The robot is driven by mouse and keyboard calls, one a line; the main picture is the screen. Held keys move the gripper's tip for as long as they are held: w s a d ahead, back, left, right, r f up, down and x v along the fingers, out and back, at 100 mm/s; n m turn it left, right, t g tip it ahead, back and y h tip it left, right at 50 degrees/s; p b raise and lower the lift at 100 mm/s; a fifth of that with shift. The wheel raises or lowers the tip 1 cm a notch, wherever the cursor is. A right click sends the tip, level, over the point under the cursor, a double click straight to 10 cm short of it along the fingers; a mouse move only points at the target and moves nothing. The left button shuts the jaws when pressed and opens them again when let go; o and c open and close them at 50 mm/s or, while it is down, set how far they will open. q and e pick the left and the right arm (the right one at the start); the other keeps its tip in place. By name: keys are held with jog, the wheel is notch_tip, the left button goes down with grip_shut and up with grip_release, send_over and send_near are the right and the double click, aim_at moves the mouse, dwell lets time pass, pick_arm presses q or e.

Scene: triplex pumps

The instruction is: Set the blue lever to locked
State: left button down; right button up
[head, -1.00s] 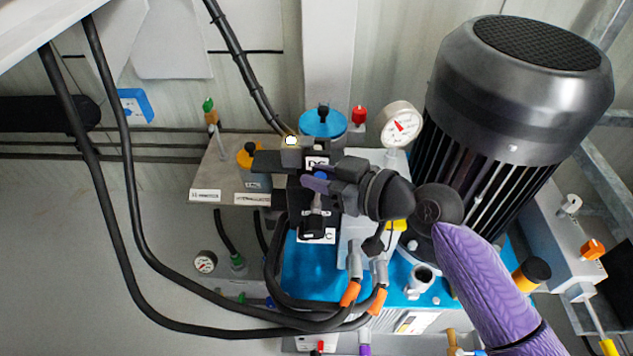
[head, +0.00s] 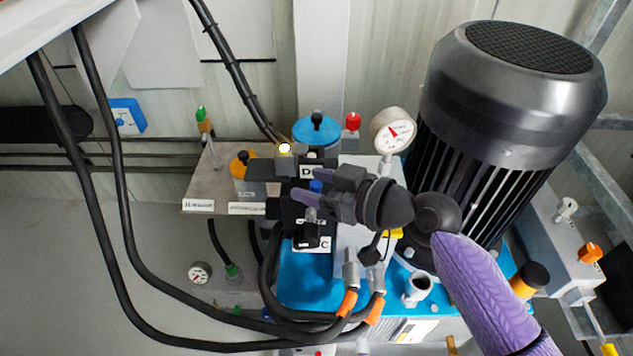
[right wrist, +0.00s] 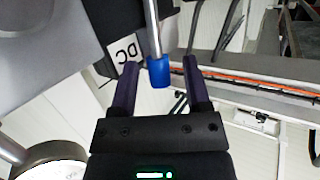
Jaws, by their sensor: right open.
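The blue lever shows in the right wrist view as a metal rod with a blue tip (right wrist: 159,72). In the head view its blue tip (head: 316,186) shows small on the dark valve block, between the labels D and C. My right gripper (head: 312,187) is open, with its purple fingers at the lever. In the right wrist view the gripper (right wrist: 160,68) has one finger on each side of the blue tip, with gaps on both sides. The lever's base is partly hidden. My left gripper is not in view.
A large dark motor (head: 510,110) stands right of the valve block. A pressure gauge (head: 393,131) and a blue-capped reservoir (head: 316,130) stand behind it. Thick black hoses (head: 110,190) loop on the left. Orange-collared hoses (head: 347,302) run below the block.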

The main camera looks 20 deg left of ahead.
pick_arm(q)
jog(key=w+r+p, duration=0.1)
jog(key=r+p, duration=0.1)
jog(key=p, duration=0.1)
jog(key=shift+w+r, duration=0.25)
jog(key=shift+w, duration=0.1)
pick_arm(e)
jog(key=v, duration=1)
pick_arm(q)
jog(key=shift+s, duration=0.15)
